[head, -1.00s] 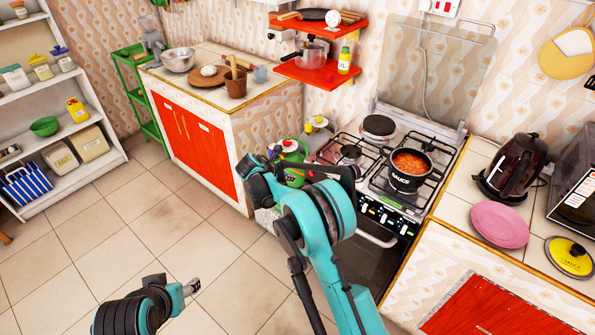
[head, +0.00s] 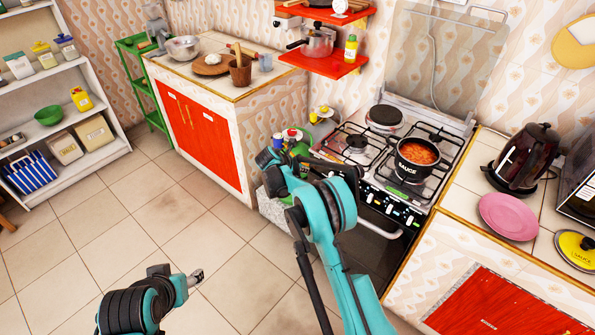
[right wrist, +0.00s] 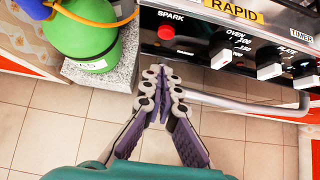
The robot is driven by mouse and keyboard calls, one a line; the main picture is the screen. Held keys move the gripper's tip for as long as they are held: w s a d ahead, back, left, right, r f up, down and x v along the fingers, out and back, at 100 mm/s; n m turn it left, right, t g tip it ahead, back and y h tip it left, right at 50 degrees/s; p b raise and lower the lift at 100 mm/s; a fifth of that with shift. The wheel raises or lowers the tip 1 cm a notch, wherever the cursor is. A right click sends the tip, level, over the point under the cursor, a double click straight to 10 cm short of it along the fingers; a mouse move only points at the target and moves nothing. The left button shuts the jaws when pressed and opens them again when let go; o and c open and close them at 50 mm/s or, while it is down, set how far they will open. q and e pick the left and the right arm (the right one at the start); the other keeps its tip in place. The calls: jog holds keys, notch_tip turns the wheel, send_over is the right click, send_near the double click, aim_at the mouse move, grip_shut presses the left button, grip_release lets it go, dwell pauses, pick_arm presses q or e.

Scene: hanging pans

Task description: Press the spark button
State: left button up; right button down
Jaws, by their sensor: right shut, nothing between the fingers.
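The red spark button (right wrist: 166,32) sits under the white label SPARK at the left end of the stove's black front panel (right wrist: 190,48) in the right wrist view. My right gripper (right wrist: 162,72) is shut and empty, its fingertips meeting just below the button in that picture; I see no contact. In the head view my right gripper (head: 352,172) is at the left front corner of the stove (head: 372,182), where the arm hides the button. My left gripper (head: 195,277) is low over the floor, away from the stove; its finger opening is too small to tell.
A green gas cylinder (right wrist: 92,40) stands left of the stove. A handle bar (right wrist: 235,101) runs below the knobs (right wrist: 222,54). A sauce pot (head: 416,158) sits on a burner. A pink plate (head: 508,216) lies on the right counter. The tiled floor (head: 150,215) is open.

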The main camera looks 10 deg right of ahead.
aim_at(317, 166)
jog(key=w+d, duration=0.1)
jog(key=d, duration=0.1)
jog(key=w+d+f+b, duration=0.1)
jog(key=w+d, duration=0.1)
jog(key=shift+w, duration=0.1)
